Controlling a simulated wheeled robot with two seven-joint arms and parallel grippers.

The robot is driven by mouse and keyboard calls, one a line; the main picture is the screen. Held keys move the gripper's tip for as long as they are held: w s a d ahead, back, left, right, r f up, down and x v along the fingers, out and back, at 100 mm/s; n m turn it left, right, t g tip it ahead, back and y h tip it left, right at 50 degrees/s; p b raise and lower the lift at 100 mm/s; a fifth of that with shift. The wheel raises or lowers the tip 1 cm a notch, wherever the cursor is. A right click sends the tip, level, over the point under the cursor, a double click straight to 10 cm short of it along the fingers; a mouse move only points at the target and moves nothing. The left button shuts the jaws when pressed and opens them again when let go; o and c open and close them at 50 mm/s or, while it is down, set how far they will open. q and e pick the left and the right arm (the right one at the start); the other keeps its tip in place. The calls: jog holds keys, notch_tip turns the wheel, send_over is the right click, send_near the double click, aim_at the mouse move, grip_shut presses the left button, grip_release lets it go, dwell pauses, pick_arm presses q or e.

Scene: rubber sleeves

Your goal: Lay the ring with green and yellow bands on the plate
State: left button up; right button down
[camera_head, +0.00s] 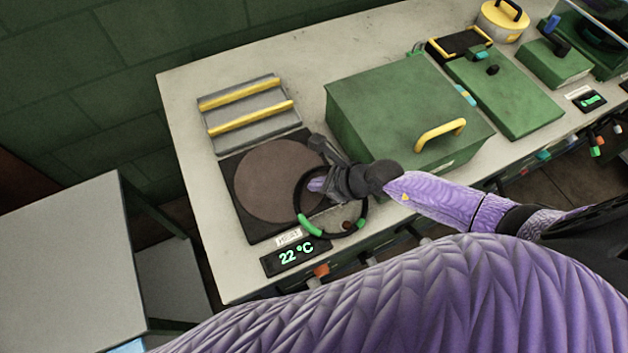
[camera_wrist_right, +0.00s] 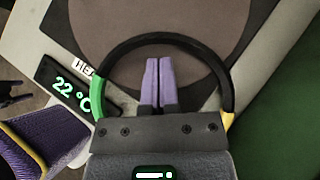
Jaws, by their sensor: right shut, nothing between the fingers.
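The black ring with green and yellow bands (camera_head: 303,219) overlaps the lower right edge of the round brown plate (camera_head: 265,178) in the head view. Its upper arc (camera_wrist_right: 162,40) crosses the plate in the wrist view, with a green band at left and a yellow band at right. My right gripper (camera_head: 316,185) is shut and empty, its fingertips (camera_wrist_right: 160,62) within the ring's outline. My gripper body hides the near part of the ring. I cannot tell whether the ring rests on the plate or hangs around my fingers. My left gripper is not in view.
The plate sits on a square black base (camera_head: 250,225) with a 22 °C display (camera_head: 292,256). A grey block with yellow bars (camera_head: 232,133) lies behind it. A large green box (camera_head: 375,105) with a yellow handle stands close on the right. Bare tabletop (camera_head: 197,200) lies left.

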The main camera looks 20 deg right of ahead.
jog(key=shift+w+a, duration=0.3)
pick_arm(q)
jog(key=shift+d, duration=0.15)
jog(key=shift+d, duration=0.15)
pick_arm(e)
jog(key=shift+w+a, duration=0.15)
jog(key=b, duration=0.2)
send_near(240, 161)
jog(key=f, duration=0.1)
jog(key=s+d+f, duration=0.1)
jog(key=f, duration=0.1)
jog(key=shift+s+d+f, duration=0.2)
jog(key=shift+s+d, duration=0.15)
jog(key=shift+s, duration=0.05)
jog(key=w+a+b, duration=0.5)
jog(key=w+a, duration=0.1)
jog(key=shift+w+a+f, duration=0.1)
jog(key=shift+w+a, duration=0.2)
jog(key=shift+w, duration=0.05)
jog(key=shift+w+a+r, duration=0.15)
jog(key=shift+w+r, duration=0.05)
jog(key=shift+r, duration=0.05)
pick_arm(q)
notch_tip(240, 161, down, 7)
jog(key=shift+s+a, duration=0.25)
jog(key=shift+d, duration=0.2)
